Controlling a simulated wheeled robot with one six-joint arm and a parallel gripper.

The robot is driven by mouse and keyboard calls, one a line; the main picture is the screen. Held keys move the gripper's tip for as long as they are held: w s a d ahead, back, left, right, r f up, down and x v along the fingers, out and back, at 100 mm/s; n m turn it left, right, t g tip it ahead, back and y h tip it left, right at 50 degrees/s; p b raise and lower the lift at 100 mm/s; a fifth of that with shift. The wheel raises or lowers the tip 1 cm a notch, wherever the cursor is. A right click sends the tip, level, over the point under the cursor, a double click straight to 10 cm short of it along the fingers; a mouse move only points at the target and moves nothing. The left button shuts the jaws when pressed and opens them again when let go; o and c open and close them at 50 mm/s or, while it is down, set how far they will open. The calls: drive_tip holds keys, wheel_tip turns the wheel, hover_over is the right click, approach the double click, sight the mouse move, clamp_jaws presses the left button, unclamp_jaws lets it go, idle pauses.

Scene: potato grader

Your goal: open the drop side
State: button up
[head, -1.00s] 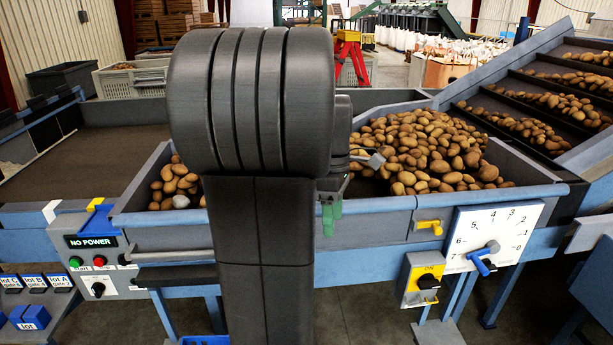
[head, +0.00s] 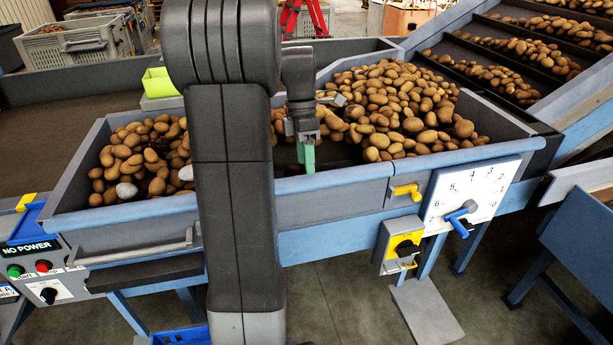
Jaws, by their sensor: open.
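The long grey potato hopper (head: 330,209) has a blue top rail along its front wall. The front wall is upright. A yellow latch handle (head: 407,191) sits on the front wall, right of the middle, and lies roughly level. A grey bar handle (head: 140,252) runs along the lower left front. My gripper (head: 306,157), with green fingertips, points down just behind the front rail, left of the yellow latch. It is open, and I see nothing between its fingers. My arm hides part of the front wall and the right end of the bar handle.
Potatoes (head: 395,105) are heaped in the hopper on both sides of my arm. A "NO POWER" panel (head: 35,250) is at left. The floor in front is partly clear.

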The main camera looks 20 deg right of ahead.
sight(307, 177)
drive_tip(key=x, duration=0.5)
drive_tip(key=shift+f, duration=0.1)
clamp_jaws()
